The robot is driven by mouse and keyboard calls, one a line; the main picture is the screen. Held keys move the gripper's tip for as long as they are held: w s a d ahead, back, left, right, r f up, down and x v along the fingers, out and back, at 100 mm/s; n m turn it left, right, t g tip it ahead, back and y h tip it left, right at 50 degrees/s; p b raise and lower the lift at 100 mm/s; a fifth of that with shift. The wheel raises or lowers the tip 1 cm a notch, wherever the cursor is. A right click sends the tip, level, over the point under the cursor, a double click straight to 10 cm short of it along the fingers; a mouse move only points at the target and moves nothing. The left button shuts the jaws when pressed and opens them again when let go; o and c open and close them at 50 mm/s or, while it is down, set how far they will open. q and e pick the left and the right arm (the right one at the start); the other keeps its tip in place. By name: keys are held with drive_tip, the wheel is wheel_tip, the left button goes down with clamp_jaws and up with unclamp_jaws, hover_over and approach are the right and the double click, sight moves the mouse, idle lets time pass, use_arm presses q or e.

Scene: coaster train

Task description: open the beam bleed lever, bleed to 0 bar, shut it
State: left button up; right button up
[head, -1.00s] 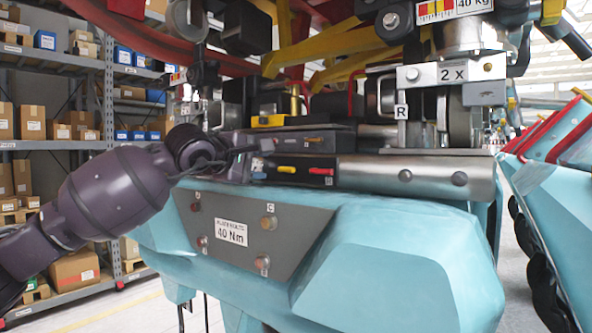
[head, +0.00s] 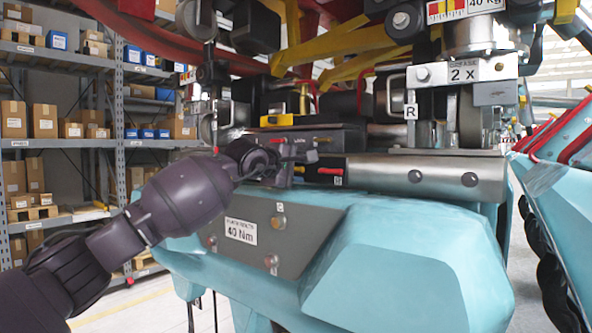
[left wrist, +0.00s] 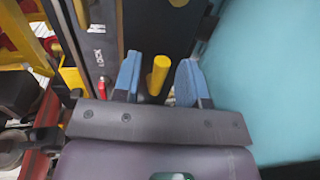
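A yellow lever (left wrist: 158,75) stands out between the blue fingertips of my left gripper (left wrist: 158,80) in the left wrist view. The fingers are apart, with a gap on each side of the lever. In the head view my left gripper (head: 300,152) is at the dark panel on the teal machine's beam and hides most of the yellow lever. A red lever (head: 330,171) lies just right of it; a red part also shows left of the fingers in the wrist view (left wrist: 101,88). I see no readable pressure gauge. My right gripper is out of view.
A steel cylinder (head: 425,178) lies right of the levers. The teal machine body (head: 390,265) with a grey "40 Nm" plate (head: 241,231) sits below. Yellow and red frame parts crowd above. Shelves with boxes (head: 75,130) stand at the left.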

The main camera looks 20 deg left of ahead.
use_arm(q)
drive_tip(key=shift+w, duration=0.1)
drive_tip(key=shift+c, duration=0.5)
drive_tip(key=c, duration=0.5)
clamp_jaws()
